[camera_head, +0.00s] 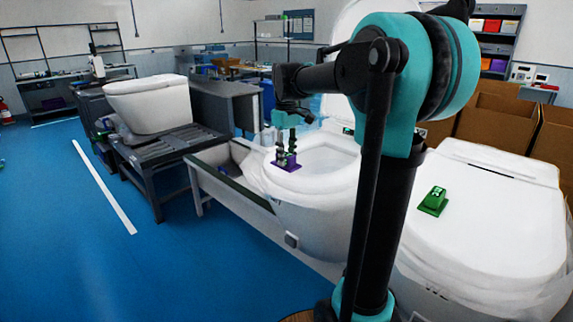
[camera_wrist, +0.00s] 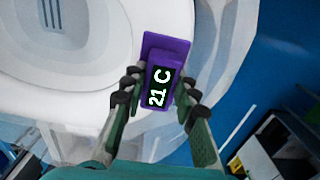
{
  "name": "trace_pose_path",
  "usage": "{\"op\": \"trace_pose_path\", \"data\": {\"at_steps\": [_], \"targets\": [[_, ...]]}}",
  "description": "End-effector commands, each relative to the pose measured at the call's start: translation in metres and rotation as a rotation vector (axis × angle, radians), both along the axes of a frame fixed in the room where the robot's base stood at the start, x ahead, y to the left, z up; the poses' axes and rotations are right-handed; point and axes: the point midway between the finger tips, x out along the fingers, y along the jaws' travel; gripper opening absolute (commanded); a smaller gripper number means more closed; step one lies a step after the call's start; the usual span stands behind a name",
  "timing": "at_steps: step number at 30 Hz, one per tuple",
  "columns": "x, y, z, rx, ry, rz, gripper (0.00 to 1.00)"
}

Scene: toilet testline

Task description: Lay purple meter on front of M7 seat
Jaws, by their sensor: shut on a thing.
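The purple meter (camera_head: 286,161) is at the front rim of the open white toilet seat (camera_head: 315,180) in the head view. In the wrist view the purple meter (camera_wrist: 166,50) shows a dark display reading "21 C". My gripper (camera_head: 287,148) is shut on the meter, with a finger on each long side in the wrist view (camera_wrist: 160,88). The meter lies over the front part of the white seat (camera_wrist: 95,100), close to its outer edge. I cannot tell whether its underside touches the seat. No M7 mark is readable.
A green meter (camera_head: 434,201) lies on the closed lid of the right toilet (camera_head: 490,220). Another white toilet (camera_head: 150,104) stands on a dark roller conveyor (camera_head: 168,150) at left. Cardboard boxes (camera_head: 500,118) stand behind at right. The blue floor (camera_head: 60,220) at left is clear.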

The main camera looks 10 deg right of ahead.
Motion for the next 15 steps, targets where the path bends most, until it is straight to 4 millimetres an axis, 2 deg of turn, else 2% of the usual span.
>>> {"op": "trace_pose_path", "data": {"at_steps": [6, 15], "targets": [[0.000, 0.000, -0.029, 0.000, 0.000, 0.000, 0.00], [0.000, 0.000, -0.031, 0.000, 0.000, 0.000, 0.00]]}}
